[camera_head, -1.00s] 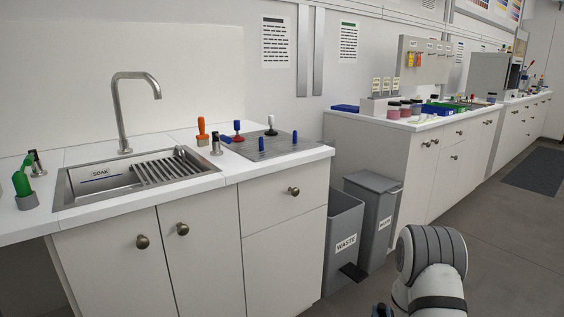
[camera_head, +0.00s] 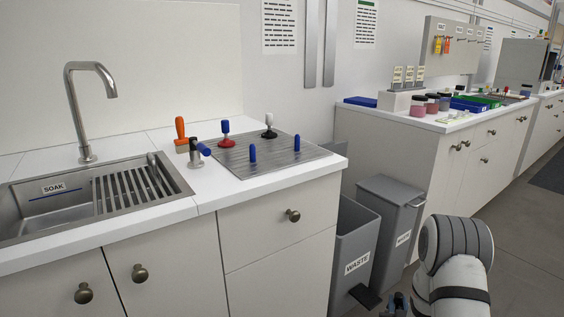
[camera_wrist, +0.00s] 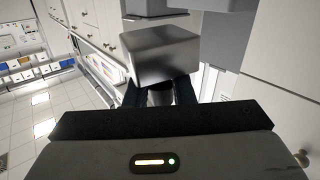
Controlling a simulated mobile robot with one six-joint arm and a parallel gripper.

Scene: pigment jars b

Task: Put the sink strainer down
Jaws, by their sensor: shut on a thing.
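My gripper (camera_wrist: 158,92) is shut on a grey metallic block-shaped thing, which I take to be the sink strainer (camera_wrist: 155,60); its dark fingers show on both sides below it. In the head view only a dark tip of my gripper shows at the bottom edge, beside my white arm, and the held thing cannot be made out there. The gripper is low, in front of the cabinets and bins, away from the counter top. The steel sink (camera_head: 40,208), labelled SOAK, is at the left with a slatted rack (camera_head: 132,188) over its right part.
A ridged metal drainboard (camera_head: 225,162) right of the sink bears two blue pegs, a red-based item with a blue handle and a black-and-white one. An orange-handled tool (camera_head: 181,133) stands beside it. Two grey waste bins (camera_head: 352,250) stand right of the cabinet. The counter's front strip is clear.

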